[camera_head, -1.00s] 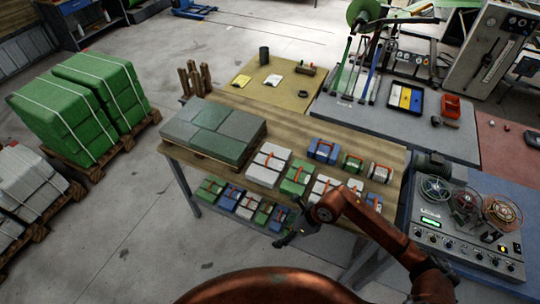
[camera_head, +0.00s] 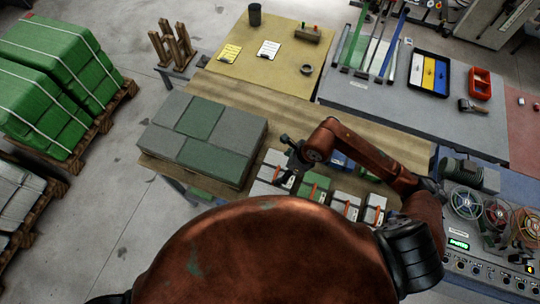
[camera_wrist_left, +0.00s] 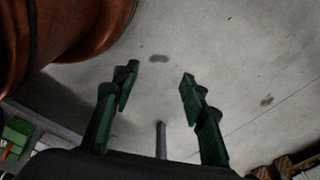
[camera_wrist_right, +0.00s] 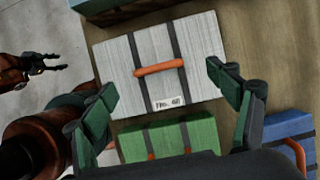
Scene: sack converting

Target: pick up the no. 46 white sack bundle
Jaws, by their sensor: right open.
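The white sack bundle (camera_wrist_right: 200,55) lies flat on the bench. It has two dark straps, an orange handle and a small label that seems to read No. 46. My right gripper (camera_wrist_right: 162,86) is open, with its fingers apart over this bundle and its handle; nothing is held. In the head view the same gripper (camera_head: 291,165) is above the white bundle (camera_head: 264,188), partly covering it. My left gripper (camera_wrist_left: 157,85) is open and empty in the left wrist view, with bare floor behind it. It does not show in the head view.
A green bundle (camera_wrist_right: 168,138) lies beside the white one, with a blue bundle (camera_wrist_right: 288,128) farther right. A wide grey-green stack (camera_head: 203,125) stands left of the white bundle. More bundles lie to the right, partly hidden by my arm and body. A yellow table (camera_head: 265,80) stands behind.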

